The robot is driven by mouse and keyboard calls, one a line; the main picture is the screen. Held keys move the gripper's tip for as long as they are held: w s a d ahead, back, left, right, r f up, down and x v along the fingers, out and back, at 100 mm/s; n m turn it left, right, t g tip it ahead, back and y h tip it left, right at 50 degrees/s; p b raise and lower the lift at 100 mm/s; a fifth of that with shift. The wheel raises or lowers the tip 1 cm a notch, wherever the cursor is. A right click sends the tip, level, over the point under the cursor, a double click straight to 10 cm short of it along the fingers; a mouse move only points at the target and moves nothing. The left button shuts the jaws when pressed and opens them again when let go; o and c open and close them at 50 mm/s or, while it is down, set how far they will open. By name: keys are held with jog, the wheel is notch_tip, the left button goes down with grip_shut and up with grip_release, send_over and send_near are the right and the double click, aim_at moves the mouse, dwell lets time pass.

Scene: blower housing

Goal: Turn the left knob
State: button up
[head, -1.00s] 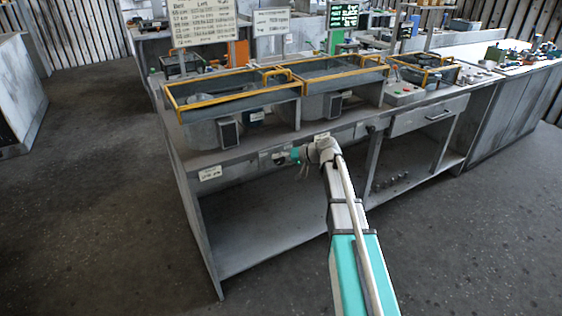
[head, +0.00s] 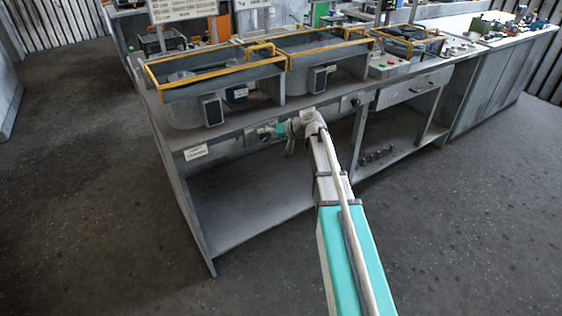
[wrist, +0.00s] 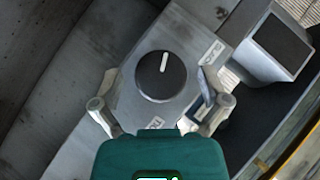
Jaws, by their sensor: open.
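The left knob (wrist: 161,77) is round and black with a white pointer line, set on a grey metal plate (wrist: 190,38). The pointer is nearly vertical in the wrist view, tilted slightly right. My gripper (wrist: 160,88) is open, with one finger on each side of the knob; I cannot tell whether either touches it. In the head view my gripper (head: 277,132) is at the bench's front panel, close to the knob plate (head: 260,133), and partly hides it. A second knob (head: 356,101) sits farther right on the same panel.
The workbench (head: 230,137) carries blower housings with yellow-edged trays (head: 215,75). A dark box (wrist: 278,42) stands close to the knob plate. A lower shelf (head: 260,195) is below, with small parts (head: 377,155) on it. The floor in front is clear.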

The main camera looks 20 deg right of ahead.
jog(key=shift+r+h, duration=0.15)
jog(key=shift+h, duration=0.15)
jog(key=shift+a+r+n+h+p, duration=0.1)
jog(key=shift+n+h+p, duration=0.5)
jog(key=shift+p, duration=0.4)
jog(key=n+h+p, duration=0.2)
jog(key=h, duration=0.1)
jog(key=shift+t, duration=0.3)
jog(key=shift+s+r+h+p, duration=0.1)
jog(key=shift+s+h+p, duration=0.1)
jog(key=shift+h+p, duration=0.2)
jog(key=p+v, duration=1)
jog(key=v, duration=0.4)
jog(key=s+a+f+m+g+h+p, duration=0.1)
jog(key=s+a+g+h, duration=0.1)
jog(key=s, duration=0.8)
jog(key=s+a+f+m+g+h+p, duration=0.1)
jog(key=s+g, duration=0.4)
jog(key=s, duration=0.5)
jog(key=shift+a+f+g+h+p, duration=0.4)
jog(key=shift+a+h, duration=0.5)
jog(key=shift+a, duration=0.5)
jog(key=shift+s, duration=0.1)
